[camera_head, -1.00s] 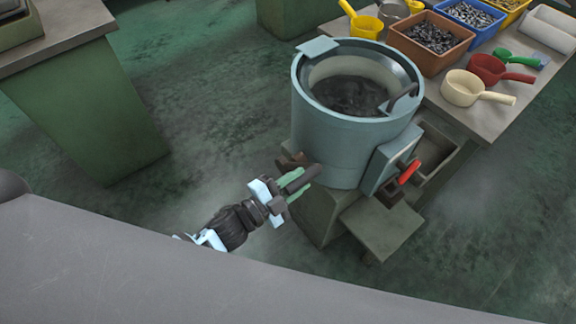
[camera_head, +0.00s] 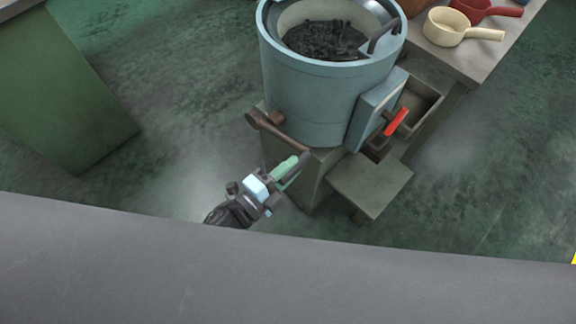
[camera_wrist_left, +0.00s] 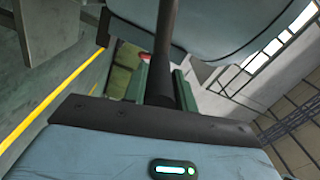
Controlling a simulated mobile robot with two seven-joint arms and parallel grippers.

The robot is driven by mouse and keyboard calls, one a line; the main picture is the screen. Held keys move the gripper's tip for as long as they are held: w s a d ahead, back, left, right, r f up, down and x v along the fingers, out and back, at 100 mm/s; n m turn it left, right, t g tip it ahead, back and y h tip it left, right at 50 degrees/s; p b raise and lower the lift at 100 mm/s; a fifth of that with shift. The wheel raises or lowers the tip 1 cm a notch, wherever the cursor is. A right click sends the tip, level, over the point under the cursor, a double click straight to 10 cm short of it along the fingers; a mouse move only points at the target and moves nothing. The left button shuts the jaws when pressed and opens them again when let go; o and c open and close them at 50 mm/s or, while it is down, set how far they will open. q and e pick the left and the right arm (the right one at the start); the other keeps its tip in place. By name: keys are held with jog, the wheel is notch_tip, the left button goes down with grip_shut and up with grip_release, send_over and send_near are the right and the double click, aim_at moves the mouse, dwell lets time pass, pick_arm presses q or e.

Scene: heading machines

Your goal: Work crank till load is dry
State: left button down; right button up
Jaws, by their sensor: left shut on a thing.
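A blue-grey drum machine (camera_head: 310,105) stands in the middle of the head view, with a dark, lumpy load (camera_head: 325,40) inside its open top. A brown crank (camera_head: 277,130) sits low on the drum's left side. My left gripper (camera_head: 288,168), with green fingers, is shut on the crank's dark handle, below and left of the drum. In the left wrist view, the dark handle (camera_wrist_left: 166,45) runs between the two green fingers. Whether the load is wet or dry cannot be told. My right gripper is not in view.
A red-handled lever (camera_head: 396,121) and a small shelf (camera_head: 370,185) are on the machine's right side. A table (camera_head: 470,55) at upper right bears a cream scoop (camera_head: 447,27) and a red scoop (camera_head: 478,9). A green cabinet (camera_head: 60,100) stands at left, with open floor between.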

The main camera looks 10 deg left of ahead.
pick_arm(q)
jog(key=shift+f, duration=0.1)
jog(key=c, duration=1.1)
grip_release()
jog(key=shift+v, duration=3.95)
